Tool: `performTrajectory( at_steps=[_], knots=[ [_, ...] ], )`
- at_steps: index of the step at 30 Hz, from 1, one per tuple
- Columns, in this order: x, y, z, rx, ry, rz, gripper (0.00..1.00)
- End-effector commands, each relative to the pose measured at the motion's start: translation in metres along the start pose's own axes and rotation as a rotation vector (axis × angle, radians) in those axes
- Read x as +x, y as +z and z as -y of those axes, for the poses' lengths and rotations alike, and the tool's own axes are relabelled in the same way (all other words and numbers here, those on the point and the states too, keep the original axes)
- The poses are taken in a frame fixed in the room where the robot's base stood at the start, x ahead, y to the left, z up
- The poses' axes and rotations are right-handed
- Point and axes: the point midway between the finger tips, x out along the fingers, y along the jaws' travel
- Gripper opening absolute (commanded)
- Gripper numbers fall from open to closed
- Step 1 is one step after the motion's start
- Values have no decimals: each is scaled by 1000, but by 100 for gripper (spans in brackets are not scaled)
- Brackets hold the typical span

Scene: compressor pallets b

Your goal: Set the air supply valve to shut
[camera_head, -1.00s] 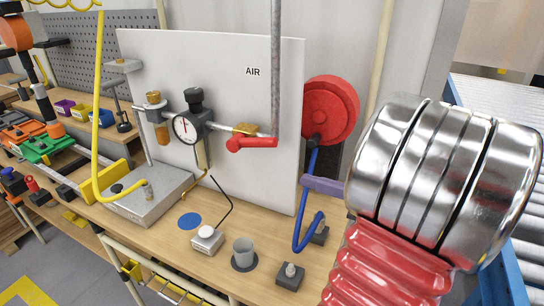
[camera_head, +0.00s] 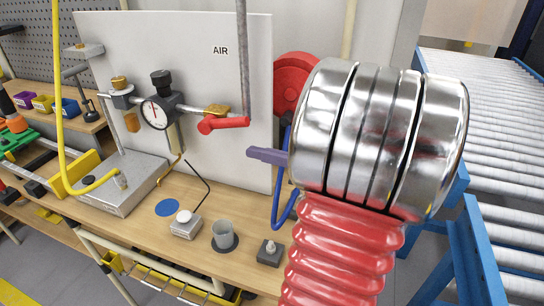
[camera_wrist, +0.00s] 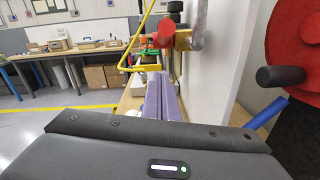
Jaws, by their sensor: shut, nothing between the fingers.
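The air supply valve has a brass body (camera_head: 217,109) on the horizontal pipe, under the AIR label on the white panel. Its red lever handle (camera_head: 224,123) points right, roughly along that pipe. In the wrist view the red handle (camera_wrist: 165,32) shows nearly end-on at the upper middle, by the brass body (camera_wrist: 183,40). My gripper (camera_head: 251,153) has purple fingers, shut and empty, below and right of the handle and apart from it in the head view. In the wrist view the closed fingers (camera_wrist: 158,83) point forward, below the handle. My arm hides part of the panel's right side.
A red hose reel (camera_head: 291,80) with a black knob (camera_wrist: 280,76) stands close on the right. The white panel (camera_head: 190,55) stands behind the valve. A grey vertical pipe (camera_head: 243,60) drops near the handle. A pressure gauge (camera_head: 154,114) is left. A grey cup (camera_head: 224,236) stands on the bench.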

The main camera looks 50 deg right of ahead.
Motion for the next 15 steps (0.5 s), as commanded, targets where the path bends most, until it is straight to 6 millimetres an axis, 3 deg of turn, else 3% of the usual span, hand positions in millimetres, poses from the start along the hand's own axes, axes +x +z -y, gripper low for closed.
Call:
performTrajectory(
  at_steps=[7,15],
  knots=[
    [29,0,-1,0,3,0,0],
    [36,33,0,-3,-1,0,0]
  ],
)
